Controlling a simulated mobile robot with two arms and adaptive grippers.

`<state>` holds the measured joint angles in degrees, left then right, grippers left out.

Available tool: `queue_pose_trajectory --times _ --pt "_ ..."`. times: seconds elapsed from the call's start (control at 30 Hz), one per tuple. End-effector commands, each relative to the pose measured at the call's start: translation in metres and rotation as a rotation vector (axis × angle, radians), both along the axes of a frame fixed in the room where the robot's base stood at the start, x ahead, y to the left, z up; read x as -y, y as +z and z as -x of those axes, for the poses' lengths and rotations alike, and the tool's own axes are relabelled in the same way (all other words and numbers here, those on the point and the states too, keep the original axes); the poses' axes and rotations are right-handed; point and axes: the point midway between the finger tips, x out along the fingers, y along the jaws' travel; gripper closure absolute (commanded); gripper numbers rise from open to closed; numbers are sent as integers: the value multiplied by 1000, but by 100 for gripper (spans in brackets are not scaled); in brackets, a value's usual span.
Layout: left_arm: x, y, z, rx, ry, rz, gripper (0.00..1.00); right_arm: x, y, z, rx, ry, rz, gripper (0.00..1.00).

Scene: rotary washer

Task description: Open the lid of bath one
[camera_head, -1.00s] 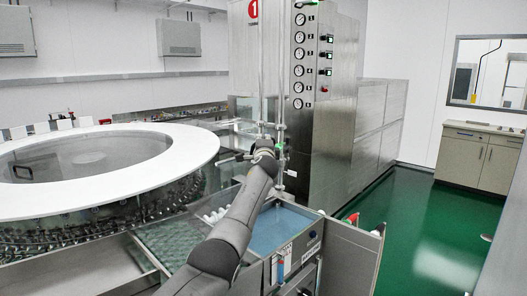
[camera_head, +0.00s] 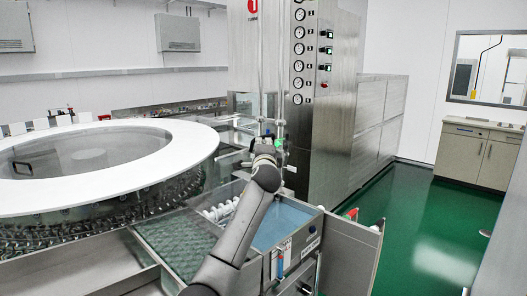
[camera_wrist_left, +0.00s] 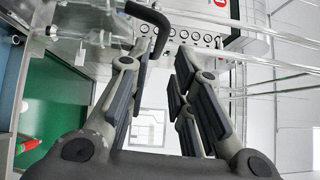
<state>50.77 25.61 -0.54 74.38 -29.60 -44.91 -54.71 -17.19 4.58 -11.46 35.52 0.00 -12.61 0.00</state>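My left gripper (camera_head: 265,148) is in front of the steel cabinet with gauges, above the back end of the blue-water basin (camera_head: 287,226). In the left wrist view its two fingers (camera_wrist_left: 168,52) are spread with a clear gap. A dark bent bar (camera_wrist_left: 152,20), perhaps a lid handle, crosses near the left fingertip; I cannot tell whether they touch. A red number 1 sign (camera_head: 252,6) is on the cabinet; a red sign also shows in the left wrist view (camera_wrist_left: 221,2). I cannot make out the lid of bath one clearly. My right gripper is out of view.
A large round washer with a white ring top (camera_head: 105,190) stands at the left. Clear vertical tubes (camera_head: 271,75) rise close to the gripper. A steel gauge cabinet (camera_head: 335,125) is behind. Green floor (camera_head: 425,225) is open at the right.

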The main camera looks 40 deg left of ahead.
Motion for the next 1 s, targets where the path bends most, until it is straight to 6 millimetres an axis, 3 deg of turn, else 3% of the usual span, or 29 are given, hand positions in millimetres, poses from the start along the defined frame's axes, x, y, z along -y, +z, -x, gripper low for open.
queue_pose_trajectory --times 0.3,1.0 --pt "15 -1 18 0 1 0 79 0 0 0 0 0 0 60" --pt "16 -1 19 0 0 0 79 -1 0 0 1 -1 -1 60"
